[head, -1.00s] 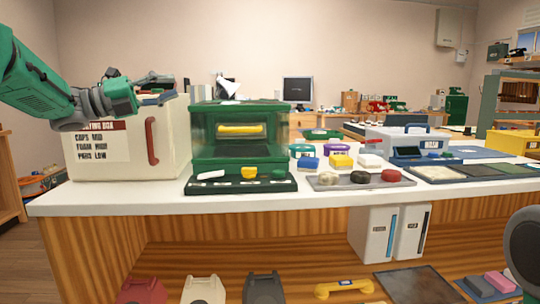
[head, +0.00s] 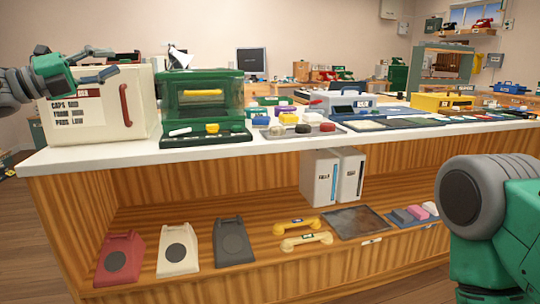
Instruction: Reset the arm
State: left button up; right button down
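My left gripper (head: 112,62) reaches in from the left in the head view. Its two dark fingers are spread apart with nothing between them. It appears in front of the upper part of the cream testing box (head: 140,110), above the counter; I cannot tell whether it touches the box. My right arm shows only as a grey joint and green link at the lower right. Its gripper is out of the picture.
The white counter (head: 95,157) holds a green case (head: 200,100) with a yellow handset inside, small coloured parts and trays. The wooden shelf below holds red, cream and grey phone shells (head: 178,248), yellow handsets (head: 306,241) and a dark mat (head: 355,222).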

pick_arm(q)
notch_tip(320, 180, down, 26)
jog(key=w+d+n+t+y, duration=0.25)
jog(key=n+y, duration=0.45)
jog(key=n, duration=0.8)
jog(key=s+d+f+n+g+y, duration=0.15)
jog(key=s+f+n, duration=0.3)
jog(key=f, duration=0.45)
jog(key=s+f+n+g+y, duration=0.25)
jog(key=s+f, duration=0.35)
jog(key=f, duration=0.3)
jog(key=s+d+f+n+g+y, duration=0.1)
jog(key=s+f+n+y, duration=0.3)
jog(key=f, duration=0.6)
jog(key=s+d+f+n+g+y, duration=0.1)
jog(key=s+f+n+g, duration=0.35)
jog(key=s, duration=1.25)
jog(key=s+f+n+g, duration=0.3)
jog(key=s+f+g, duration=0.25)
jog(key=s, duration=1.05)
notch_tip(320, 180, up, 18)
jog(key=p, duration=1.8)
jog(key=shift+f+t, duration=0.25)
jog(key=shift+t, duration=0.2)
jog(key=shift+d, duration=0.1)
